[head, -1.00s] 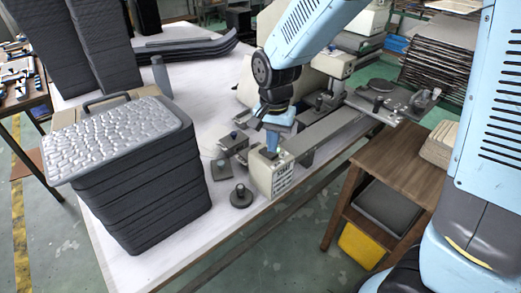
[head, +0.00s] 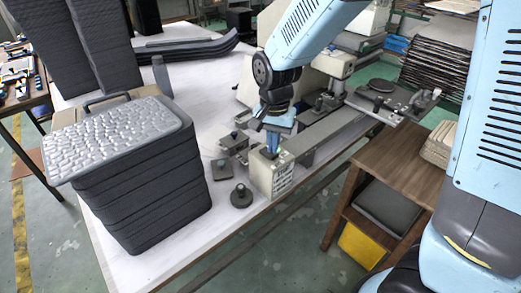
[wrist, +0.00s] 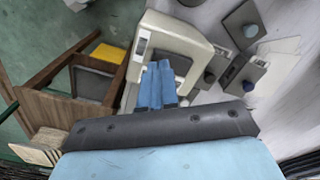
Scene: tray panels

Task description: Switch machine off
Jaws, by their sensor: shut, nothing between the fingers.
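The machine on the white table has a cream control box (head: 268,178) at its front end. Small labels or controls show on the box's front face, too small to read. A long grey bed (head: 330,127) runs from it to the back right. My gripper (head: 272,150) is shut and empty, with its blue fingers pointing down at the top of the control box. In the wrist view the closed fingers (wrist: 162,65) lie over the cream box (wrist: 180,35) and hide part of it. I cannot tell whether they touch it. No switch can be made out clearly.
A stack of dark panels with a silver pebbled top (head: 120,135) stands at the left of the table. Small dark fixtures (head: 241,195) sit beside the control box. A wooden shelf (head: 400,165) stands to the right. White tabletop lies free in front of the stack's right side.

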